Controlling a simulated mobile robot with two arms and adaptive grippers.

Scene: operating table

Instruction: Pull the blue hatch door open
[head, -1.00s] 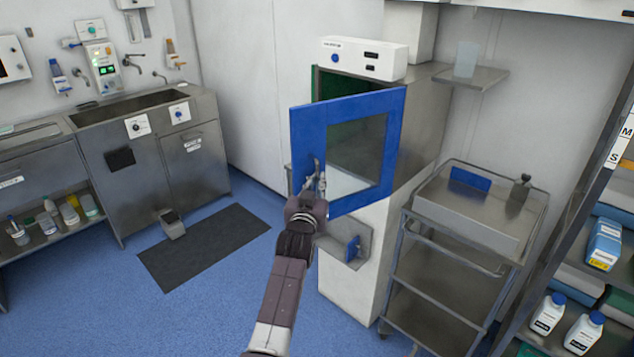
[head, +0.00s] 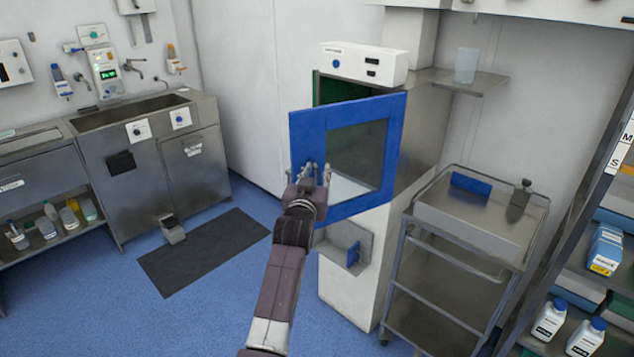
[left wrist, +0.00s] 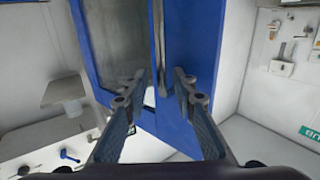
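The blue hatch door (head: 308,130), a blue frame around a window, stands swung out from the steel cabinet (head: 425,120). The dark green inside shows above its top edge. In the left wrist view the blue door (left wrist: 192,40) fills the middle. My left gripper (head: 317,168) is in front of the door's lower left part. Its fingers (left wrist: 160,80) are spread apart there, and a thin pale upright strip shows beyond the gap. I cannot tell if that strip is the handle or if the fingers touch the door. My right gripper is not in view.
A steel trolley (head: 405,255) stands right of the cabinet, and a shelf rack with bottles (head: 548,318) is at the far right. A steel sink unit (head: 140,165) is at the left. Blue floor and a dark mat (head: 205,250) lie between.

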